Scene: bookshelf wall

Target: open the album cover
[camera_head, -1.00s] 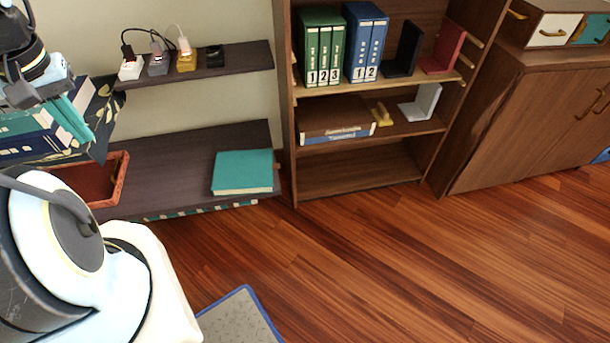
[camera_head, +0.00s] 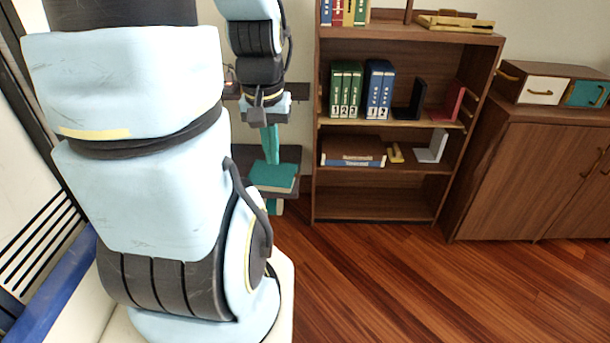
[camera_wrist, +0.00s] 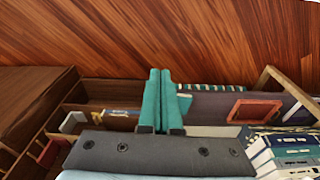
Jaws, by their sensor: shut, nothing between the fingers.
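My gripper (camera_head: 270,145) has teal fingers pressed together and pointing down, with nothing between them. In the head view it shows above and in front of a teal book (camera_head: 272,176), which lies flat and closed on the lower wall shelf. I cannot tell from this whether they touch. In the wrist view the closed fingers (camera_wrist: 158,82) stand in the middle and hide much of what lies behind them. A stack of books (camera_wrist: 292,150) lies at the lower right there. No thing is plainly marked as the album, so I cannot tell which one it is.
A bookshelf (camera_head: 376,205) with green binders (camera_head: 346,90) and blue binders (camera_head: 379,90) stands right of my gripper. A wooden cabinet (camera_head: 530,180) is further right. The red tray (camera_wrist: 254,111) shows in the wrist view. The wooden floor (camera_head: 400,280) in front is clear.

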